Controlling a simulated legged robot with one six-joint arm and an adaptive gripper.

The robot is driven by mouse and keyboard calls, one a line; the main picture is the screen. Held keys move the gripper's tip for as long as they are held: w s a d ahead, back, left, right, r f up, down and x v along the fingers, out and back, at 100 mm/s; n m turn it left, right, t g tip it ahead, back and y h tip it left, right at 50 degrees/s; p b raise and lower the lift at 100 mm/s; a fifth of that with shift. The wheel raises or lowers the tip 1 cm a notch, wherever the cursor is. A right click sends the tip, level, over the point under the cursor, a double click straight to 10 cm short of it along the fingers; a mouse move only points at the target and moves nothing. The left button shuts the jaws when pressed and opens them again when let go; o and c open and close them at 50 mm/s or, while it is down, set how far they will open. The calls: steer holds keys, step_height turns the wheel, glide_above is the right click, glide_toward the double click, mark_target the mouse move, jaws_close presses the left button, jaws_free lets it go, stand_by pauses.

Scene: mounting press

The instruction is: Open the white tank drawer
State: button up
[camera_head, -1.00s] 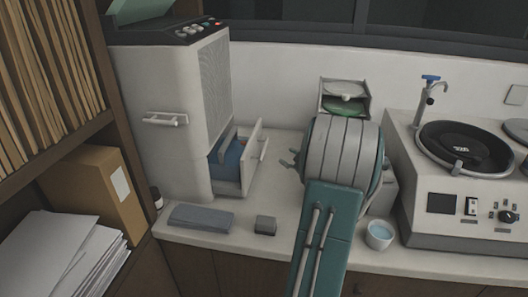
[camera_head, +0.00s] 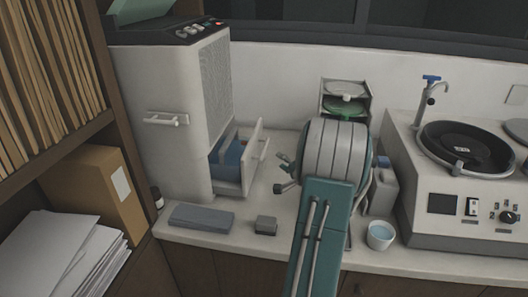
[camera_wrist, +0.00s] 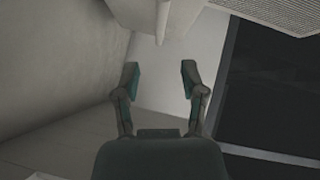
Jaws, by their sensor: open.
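The white tank drawer (camera_head: 256,152) sticks out from the lower right side of the tall white machine (camera_head: 172,110), so it stands partly open. A blue tank (camera_head: 230,160) shows inside it. A pale bar handle (camera_head: 263,149) is on the drawer's front. My gripper (camera_head: 283,173) is open, just right of the drawer front and apart from it in the head view. In the wrist view my gripper (camera_wrist: 161,76) has its two fingers spread with nothing between them. A pale rounded bar shows above them there; I cannot tell whether it is the handle.
A grey flat block (camera_head: 201,217) and a small grey block (camera_head: 266,225) lie on the counter in front. A rack with green dishes (camera_head: 345,104) stands behind my arm. A cup of blue liquid (camera_head: 380,236) and a polishing machine (camera_head: 460,200) are at right.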

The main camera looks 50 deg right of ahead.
mark_target(264, 149)
steer(key=shift+m, duration=0.7)
steer(key=x, duration=1.1)
steer(key=shift+f, duration=0.1)
jaws_close()
